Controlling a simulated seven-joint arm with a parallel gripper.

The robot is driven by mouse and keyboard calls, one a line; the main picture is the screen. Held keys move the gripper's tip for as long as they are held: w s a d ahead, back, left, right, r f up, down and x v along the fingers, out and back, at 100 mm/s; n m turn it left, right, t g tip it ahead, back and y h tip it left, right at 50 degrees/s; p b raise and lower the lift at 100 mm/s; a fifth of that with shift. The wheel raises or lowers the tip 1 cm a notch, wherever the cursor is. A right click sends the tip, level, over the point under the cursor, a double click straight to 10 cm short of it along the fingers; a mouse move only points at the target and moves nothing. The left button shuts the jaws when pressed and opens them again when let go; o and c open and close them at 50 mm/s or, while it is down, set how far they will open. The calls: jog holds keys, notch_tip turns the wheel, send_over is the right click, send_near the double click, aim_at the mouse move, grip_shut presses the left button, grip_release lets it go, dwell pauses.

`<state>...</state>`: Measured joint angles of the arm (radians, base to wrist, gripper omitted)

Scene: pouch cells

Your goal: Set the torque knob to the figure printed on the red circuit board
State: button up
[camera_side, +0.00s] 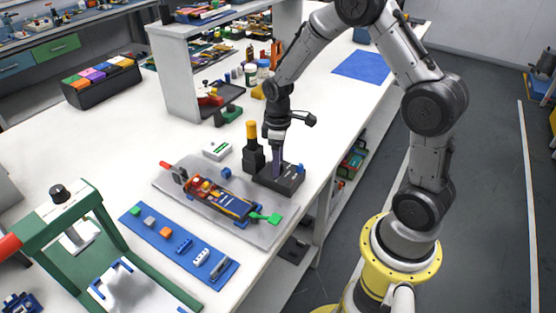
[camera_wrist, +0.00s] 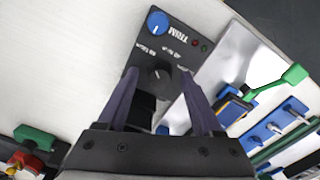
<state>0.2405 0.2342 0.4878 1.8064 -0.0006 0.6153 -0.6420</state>
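A black control box (camera_wrist: 180,53) marked TRIM carries a blue knob (camera_wrist: 157,22) near one end and a larger black knob (camera_wrist: 160,76) with small printed marks around it. The box (camera_side: 279,180) stands at the table's right edge in the side view. My gripper (camera_wrist: 161,78) points down over the box, its two fingers apart on either side of the black knob, with visible gaps. In the side view my gripper (camera_side: 277,172) hides the black knob. I cannot make out a red circuit board or a printed figure on one.
A grey plate (camera_side: 270,234) with a colourful assembly and a green-handled clamp (camera_side: 268,218) lies beside the box. A black and orange upright tool (camera_side: 253,150) stands close to my gripper. A blue strip (camera_side: 192,262) with small parts and a green press (camera_side: 75,225) are farther left.

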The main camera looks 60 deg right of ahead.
notch_tip(320, 180, up, 14)
dwell(0.7)
jog(key=s+a+r+t, duration=0.4)
jog(key=s+a+r, duration=0.3)
jog(key=r, duration=0.4)
jog(key=s+a+f+m, duration=0.1)
jog(key=s+m, duration=0.1)
jog(key=s, duration=0.4)
jog(key=s+a+f+m+t, duration=0.1)
jog(key=s+f+m, duration=0.1)
jog(key=s, duration=0.5)
jog(key=shift+f+m+t, duration=0.3)
